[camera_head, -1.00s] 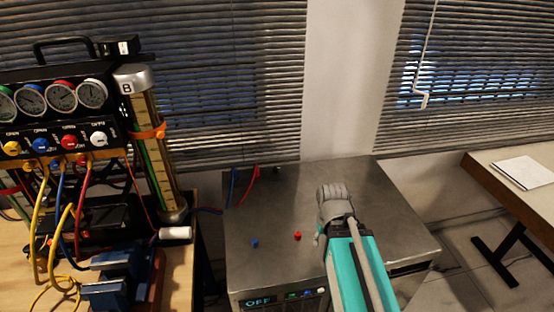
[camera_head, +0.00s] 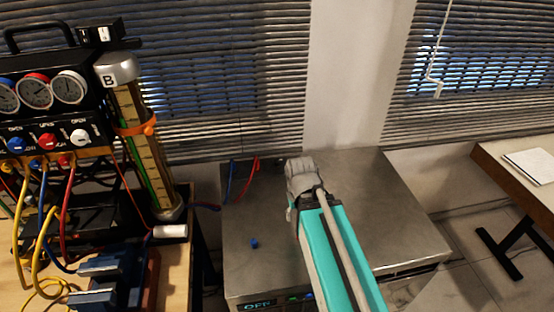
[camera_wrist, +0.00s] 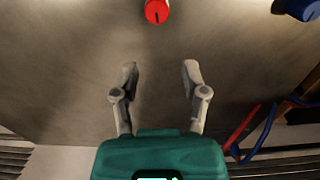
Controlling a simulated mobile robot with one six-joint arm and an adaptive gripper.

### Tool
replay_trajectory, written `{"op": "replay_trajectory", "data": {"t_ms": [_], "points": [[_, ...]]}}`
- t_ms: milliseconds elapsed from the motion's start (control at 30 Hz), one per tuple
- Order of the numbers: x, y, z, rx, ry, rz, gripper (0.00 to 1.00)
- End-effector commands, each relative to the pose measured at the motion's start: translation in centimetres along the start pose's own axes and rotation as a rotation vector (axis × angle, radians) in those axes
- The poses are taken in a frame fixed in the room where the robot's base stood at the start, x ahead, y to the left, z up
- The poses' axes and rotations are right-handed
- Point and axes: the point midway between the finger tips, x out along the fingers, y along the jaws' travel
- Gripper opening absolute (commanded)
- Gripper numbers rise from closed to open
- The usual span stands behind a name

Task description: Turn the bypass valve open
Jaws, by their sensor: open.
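A red knob (camera_wrist: 157,11) with a dark pointer line and a blue knob (camera_wrist: 302,8) sit on the metal cabinet top, both cut by the upper edge of the wrist view. In the head view the blue knob (camera_head: 254,243) shows, while my arm hides the red one. My gripper (camera_wrist: 160,70) is open and empty over the cabinet top. The red knob lies beyond its fingertips, roughly in line with the gap and apart from them. In the head view my gripper's fingertips are hidden. No label shows which knob is the bypass valve.
The metal cabinet (camera_head: 395,235) has free top space to the right. Red and blue hoses (camera_head: 233,185) lie at its back left. Left stands a gauge panel (camera_head: 40,110) with coloured valve knobs and a column marked B (camera_head: 135,125). A table (camera_head: 500,165) is at right.

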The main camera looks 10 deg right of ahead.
Motion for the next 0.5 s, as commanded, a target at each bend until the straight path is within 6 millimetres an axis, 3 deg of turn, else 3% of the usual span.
{"op": "replay_trajectory", "data": {"t_ms": [167, 333, 500], "points": [[0.0, 0.0, 0.0, 0.0, 0.0, 0.0, 0.57], [-0.1, 0.0, -0.3, 0.007, 0.0, 0.0, 0.82], [-0.9, -0.2, -2.0, 0.059, 0.0, 0.0, 0.82]]}}
